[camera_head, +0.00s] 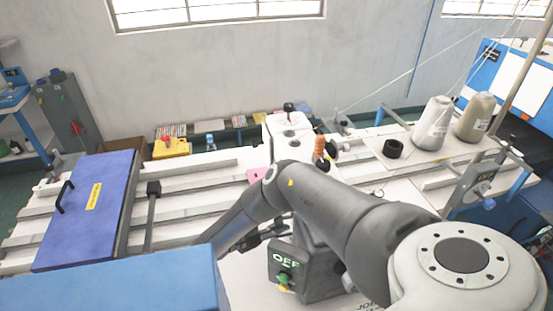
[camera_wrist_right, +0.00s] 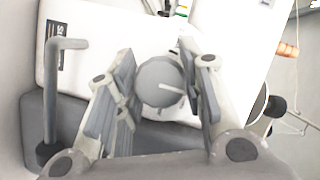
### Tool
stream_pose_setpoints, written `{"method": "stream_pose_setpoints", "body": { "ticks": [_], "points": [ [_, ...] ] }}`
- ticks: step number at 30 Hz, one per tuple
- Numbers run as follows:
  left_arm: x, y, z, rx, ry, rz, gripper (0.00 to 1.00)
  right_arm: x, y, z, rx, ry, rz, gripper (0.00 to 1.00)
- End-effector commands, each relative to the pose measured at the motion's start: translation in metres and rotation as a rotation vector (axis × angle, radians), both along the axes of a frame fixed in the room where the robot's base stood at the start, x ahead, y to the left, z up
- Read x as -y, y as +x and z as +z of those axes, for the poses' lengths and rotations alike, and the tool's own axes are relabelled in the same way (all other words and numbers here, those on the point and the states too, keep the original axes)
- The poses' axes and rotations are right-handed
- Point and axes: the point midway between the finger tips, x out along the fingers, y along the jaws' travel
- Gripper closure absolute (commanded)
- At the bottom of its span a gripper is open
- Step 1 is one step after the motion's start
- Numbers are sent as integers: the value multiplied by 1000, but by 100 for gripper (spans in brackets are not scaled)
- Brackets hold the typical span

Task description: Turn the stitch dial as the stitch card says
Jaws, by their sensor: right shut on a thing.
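In the right wrist view, the stitch dial (camera_wrist_right: 158,82) is a round grey knob with a pale pointer line running from near its middle toward the right and slightly down. My right gripper (camera_wrist_right: 162,75) is shut on it, one finger at each side. In the head view, my right arm crosses the middle and hides the dial; part of the right gripper (camera_head: 262,236) shows beside the dark switch box. The white sewing machine (camera_head: 290,132) stands behind the arm. I cannot make out a readable stitch card. My left gripper is not in view.
A dark switch box (camera_head: 286,264) reading OFF sits close below my right gripper. An orange handle (camera_head: 320,146) stands by the machine. Two thread cones (camera_head: 434,122) and a black ring (camera_head: 393,148) are at the right. A blue panel (camera_head: 90,205) lies on the left.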

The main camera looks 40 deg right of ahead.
Motion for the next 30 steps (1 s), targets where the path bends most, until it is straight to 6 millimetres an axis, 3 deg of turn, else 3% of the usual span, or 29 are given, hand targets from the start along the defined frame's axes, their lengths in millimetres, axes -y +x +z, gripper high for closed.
{"method": "stream_pose_setpoints", "body": {
  "ticks": [15, 30],
  "points": [
    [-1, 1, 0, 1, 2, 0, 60, -1, 0, 0, 398, -220, 2, 88],
    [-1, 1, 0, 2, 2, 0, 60, -1, 0, -1, 573, -314, 0, 88]
  ]
}}
